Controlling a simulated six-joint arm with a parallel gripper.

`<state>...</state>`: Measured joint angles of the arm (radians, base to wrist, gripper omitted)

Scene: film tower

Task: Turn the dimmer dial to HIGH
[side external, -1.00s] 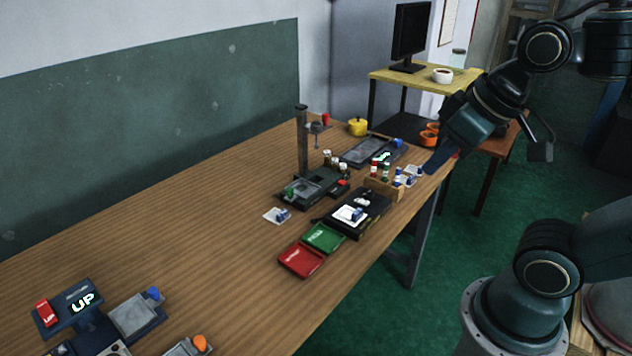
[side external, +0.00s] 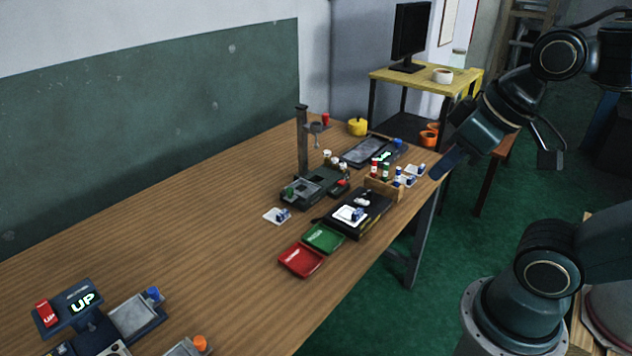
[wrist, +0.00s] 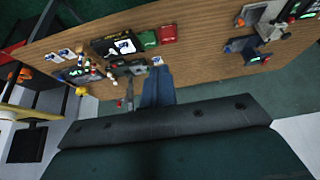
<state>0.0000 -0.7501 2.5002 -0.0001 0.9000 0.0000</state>
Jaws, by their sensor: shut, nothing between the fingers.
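My gripper (side external: 441,170) is shut and empty, off the right edge of the table in the side view. In the wrist view its closed fingers (wrist: 157,88) point toward the table. I cannot make out which part is the dimmer dial, and no HIGH label is readable. A lit display (side external: 383,156) sits beside a grey panel (side external: 362,151) and a blue knob (side external: 397,143) at the far end. A dark unit with a post (side external: 302,145) stands in the middle.
A wooden rack (side external: 382,188) holds small bottles near the right edge. A black box (side external: 350,222), green tray (side external: 323,238) and red tray (side external: 301,260) lie along the front. An orange knob (side external: 200,342) is at the near edge. The left of the wooden table (side external: 150,230) is clear.

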